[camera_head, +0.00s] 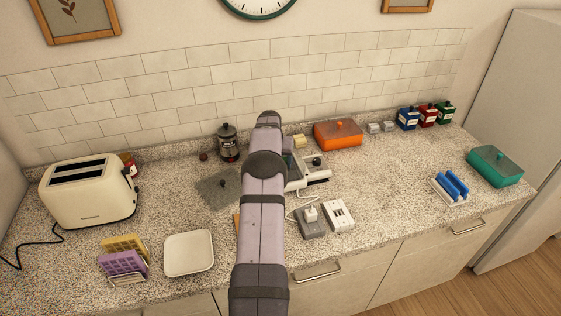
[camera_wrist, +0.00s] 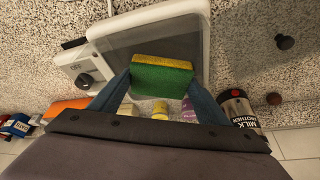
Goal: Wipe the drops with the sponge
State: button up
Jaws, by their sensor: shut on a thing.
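My gripper (camera_wrist: 160,82) is shut on a sponge (camera_wrist: 162,78) with a green face and a yellow edge, seen in the wrist view. The sponge is over a dark grey panel in a white frame (camera_wrist: 222,12), part of a white appliance with a dark knob (camera_wrist: 88,82). I cannot tell whether the sponge touches the panel. In the head view my arm hides the gripper, the sponge and much of the appliance (camera_head: 312,171). I cannot make out any drops in either view.
A jar (camera_head: 228,142) stands behind the appliance, left of my arm. An orange box (camera_head: 338,134) is behind right. A power socket block (camera_head: 312,221) is in front. A toaster (camera_head: 88,190), a white plate (camera_head: 189,253) and a sponge rack (camera_head: 125,260) stand left.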

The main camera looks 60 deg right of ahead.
jog(key=shift+w+a, duration=0.4)
jog(key=shift+w, duration=0.05)
jog(key=shift+a+f, duration=0.1)
jog(key=shift+s+d+f, duration=0.1)
jog(key=shift+s+d, duration=1.3)
jog(key=shift+s, duration=0.05)
jog(key=shift+d+r+p, duration=0.1)
jog(key=shift+r+p, duration=1.5)
jog(key=shift+r, duration=1.55)
